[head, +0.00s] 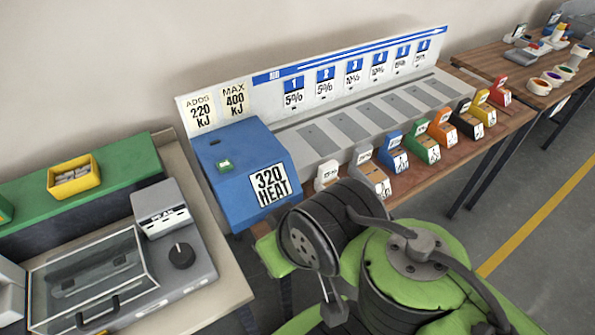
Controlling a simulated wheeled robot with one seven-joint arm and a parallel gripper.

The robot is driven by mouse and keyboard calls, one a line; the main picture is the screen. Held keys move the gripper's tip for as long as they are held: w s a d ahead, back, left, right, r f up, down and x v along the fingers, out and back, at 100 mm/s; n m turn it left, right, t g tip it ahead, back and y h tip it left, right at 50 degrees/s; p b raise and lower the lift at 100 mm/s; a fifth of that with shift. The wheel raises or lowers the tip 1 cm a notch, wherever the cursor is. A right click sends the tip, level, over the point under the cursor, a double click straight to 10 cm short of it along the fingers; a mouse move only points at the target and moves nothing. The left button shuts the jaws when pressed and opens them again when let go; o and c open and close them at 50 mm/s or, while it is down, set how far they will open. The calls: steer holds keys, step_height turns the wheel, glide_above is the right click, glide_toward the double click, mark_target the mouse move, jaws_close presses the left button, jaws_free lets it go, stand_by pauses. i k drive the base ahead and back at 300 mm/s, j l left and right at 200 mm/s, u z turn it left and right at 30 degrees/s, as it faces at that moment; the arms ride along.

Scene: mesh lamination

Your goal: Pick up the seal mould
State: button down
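I cannot tell which thing in the head view is the seal mould. Several small labelled blocks stand in a row along the front of the middle table: white (327,174), grey (370,175), blue (391,152), green (421,144), orange (441,128), black (465,119), yellow (483,108) and red (499,93). Their labels are too small to read. My green and dark arm fills the lower middle, in front of the table. The fingers of my gripper do not show.
A blue box marked "320 HEAT" (236,165) stands at the middle table's left end, before a labelled panel (345,75). At left are a grey machine with a clear lid (95,275) and a yellow bin (74,177). Another table (483,62) stands at right. Floor at right is clear.

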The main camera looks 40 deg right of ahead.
mark_target(500, 94)
steer(key=z, duration=2.55)
steer(key=i+l+u, duration=0.4)
steer(key=l, duration=0.2)
steer(key=i+l+u, duration=0.2)
steer(key=l, duration=0.15)
steer(key=l+u, duration=0.2)
steer(key=l, duration=0.15)
steer(key=i+l+u, duration=0.2)
steer(key=l, duration=0.2)
steer(key=i+l+u, duration=0.65)
steer(key=l, duration=0.25)
steer(key=i+l+u, duration=0.25)
steer(key=l, duration=0.15)
steer(key=i+l+u, duration=0.2)
steer(key=l, duration=0.2)
steer(key=i+l+u, duration=0.2)
steer(key=l, duration=0.2)
steer(key=k, duration=0.1)
